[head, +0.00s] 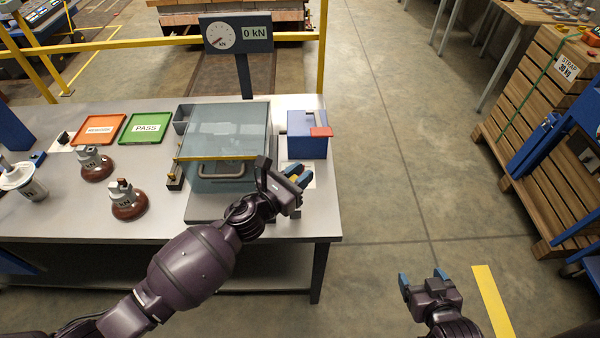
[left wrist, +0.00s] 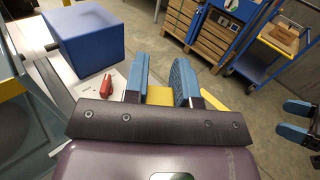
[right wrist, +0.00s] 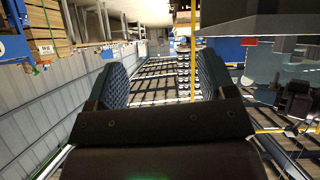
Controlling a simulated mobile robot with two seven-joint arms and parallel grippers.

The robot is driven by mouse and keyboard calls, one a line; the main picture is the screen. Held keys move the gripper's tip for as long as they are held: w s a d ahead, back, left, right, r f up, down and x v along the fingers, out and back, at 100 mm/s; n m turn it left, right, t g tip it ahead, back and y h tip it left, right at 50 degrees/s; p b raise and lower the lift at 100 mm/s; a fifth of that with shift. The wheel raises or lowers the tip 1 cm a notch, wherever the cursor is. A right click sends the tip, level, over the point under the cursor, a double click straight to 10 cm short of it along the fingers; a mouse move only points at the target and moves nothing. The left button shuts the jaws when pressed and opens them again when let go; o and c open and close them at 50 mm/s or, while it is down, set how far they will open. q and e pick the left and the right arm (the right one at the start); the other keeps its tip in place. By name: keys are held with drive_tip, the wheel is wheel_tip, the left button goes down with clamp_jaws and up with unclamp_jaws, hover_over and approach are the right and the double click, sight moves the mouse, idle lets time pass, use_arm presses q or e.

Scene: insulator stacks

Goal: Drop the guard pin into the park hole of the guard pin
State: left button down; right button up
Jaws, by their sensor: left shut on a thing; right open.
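My left gripper (head: 298,178) is over the front right part of the table, right of the clear guard box. It is shut on a yellow piece (left wrist: 158,95), seen between the blue fingers in the left wrist view; I take it as the guard pin. Its lower end is hidden. The clear guard (head: 228,130) is down, with a yellow strip and grey handle on its front. A small dark block with yellow (head: 175,178) stands at its left front corner. I cannot make out the park hole. My right gripper (head: 425,283) is open and empty above the floor, right of the table.
A blue box (head: 306,140) with a red part stands behind my left gripper, next to a white sheet. Two brown insulators (head: 127,200) (head: 96,165) and orange and green trays (head: 100,129) (head: 146,127) are on the left. A gauge (head: 237,34) stands behind.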

use_arm(q)
drive_tip(key=shift+f+b, duration=1.2)
drive_tip(key=shift+f, duration=0.55)
idle(0.7)
drive_tip(key=shift+f+b, duration=0.4)
drive_tip(key=shift+b, duration=0.2)
